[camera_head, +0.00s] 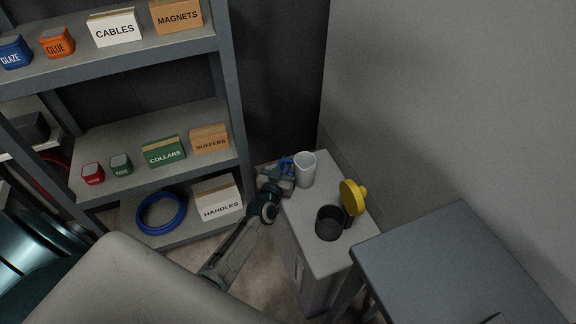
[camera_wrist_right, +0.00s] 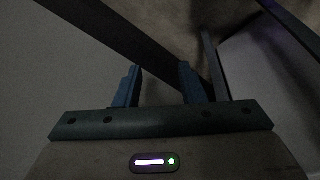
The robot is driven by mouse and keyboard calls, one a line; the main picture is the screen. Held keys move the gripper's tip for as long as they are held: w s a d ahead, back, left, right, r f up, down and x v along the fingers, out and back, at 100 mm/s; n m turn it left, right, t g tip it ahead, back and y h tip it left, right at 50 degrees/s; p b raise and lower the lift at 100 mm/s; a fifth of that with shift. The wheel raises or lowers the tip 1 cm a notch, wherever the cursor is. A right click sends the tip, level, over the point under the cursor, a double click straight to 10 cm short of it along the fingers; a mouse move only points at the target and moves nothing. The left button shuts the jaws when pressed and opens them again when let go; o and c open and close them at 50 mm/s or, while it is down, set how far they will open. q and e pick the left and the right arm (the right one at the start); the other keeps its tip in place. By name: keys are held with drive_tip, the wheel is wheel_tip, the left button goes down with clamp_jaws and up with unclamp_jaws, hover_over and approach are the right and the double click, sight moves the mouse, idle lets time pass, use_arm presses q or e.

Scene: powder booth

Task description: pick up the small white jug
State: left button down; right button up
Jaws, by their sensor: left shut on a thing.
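The small white jug (camera_head: 306,171) is upright at the back of the narrow light-grey cabinet top (camera_head: 330,257). I cannot tell whether its base touches the top. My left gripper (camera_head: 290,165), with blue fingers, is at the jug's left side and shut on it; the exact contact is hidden. In the right wrist view my right gripper (camera_wrist_right: 158,88) has its two fingers apart, with nothing between them.
A dark mug (camera_head: 329,223) and a yellow object with a knob (camera_head: 353,197) are on the same top, in front of the jug. A grey table (camera_head: 465,262) stands at right. Shelves (camera_head: 130,125) with labelled boxes stand at left.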

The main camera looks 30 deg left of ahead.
sight(282, 162)
use_arm(q)
drive_tip(key=shift+r, duration=0.25)
use_arm(e)
drive_tip(key=shift+f, duration=0.15)
